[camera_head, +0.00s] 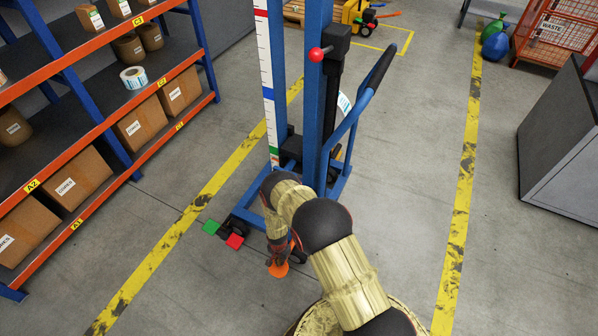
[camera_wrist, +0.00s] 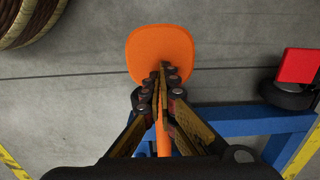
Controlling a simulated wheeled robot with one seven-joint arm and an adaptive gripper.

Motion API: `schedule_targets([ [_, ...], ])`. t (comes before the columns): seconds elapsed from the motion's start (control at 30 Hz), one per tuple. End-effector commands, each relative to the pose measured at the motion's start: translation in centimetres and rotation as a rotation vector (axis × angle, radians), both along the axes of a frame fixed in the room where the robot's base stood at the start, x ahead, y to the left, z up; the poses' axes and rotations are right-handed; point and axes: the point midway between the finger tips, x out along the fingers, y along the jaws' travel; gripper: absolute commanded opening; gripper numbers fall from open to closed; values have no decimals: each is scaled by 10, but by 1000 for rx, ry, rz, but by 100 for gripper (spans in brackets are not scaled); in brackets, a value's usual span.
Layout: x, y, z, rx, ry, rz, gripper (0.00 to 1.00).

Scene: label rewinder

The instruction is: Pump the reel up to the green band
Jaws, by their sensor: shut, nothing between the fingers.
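A blue lift frame (camera_head: 315,90) stands ahead with an upright white scale (camera_head: 266,60) on its left post. The scale has a red mark at the top, a blue one midway and a green band (camera_head: 273,157) low down. A white curved edge (camera_head: 344,103) behind the mast may be part of the reel; the rest is hidden. An orange foot pedal (camera_head: 278,270) is low at the frame's base. It also shows in the wrist view (camera_wrist: 160,48). My gripper (camera_wrist: 165,75) is shut and empty, its tips over the pedal's near edge; contact is unclear.
A green block (camera_head: 211,227) and a red block (camera_head: 235,241) sit by wheels at the base's left. A blue handle bar (camera_head: 360,105) with a black grip rises at the right. Orange shelving (camera_head: 110,120) stands left, a grey cabinet (camera_head: 560,150) right.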

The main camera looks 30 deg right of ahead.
Motion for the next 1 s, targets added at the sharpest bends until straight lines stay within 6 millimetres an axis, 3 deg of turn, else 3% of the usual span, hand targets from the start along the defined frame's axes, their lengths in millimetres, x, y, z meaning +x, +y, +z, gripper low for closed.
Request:
schedule_targets([
  [0.03,1,0,18,0,-1,0,0],
  [0.1,2,0,32,0,-2,0,0],
  [0.6,1,1,127,0,-1,1,0],
  [1.0,1,1,133,0,-1,1,0],
])
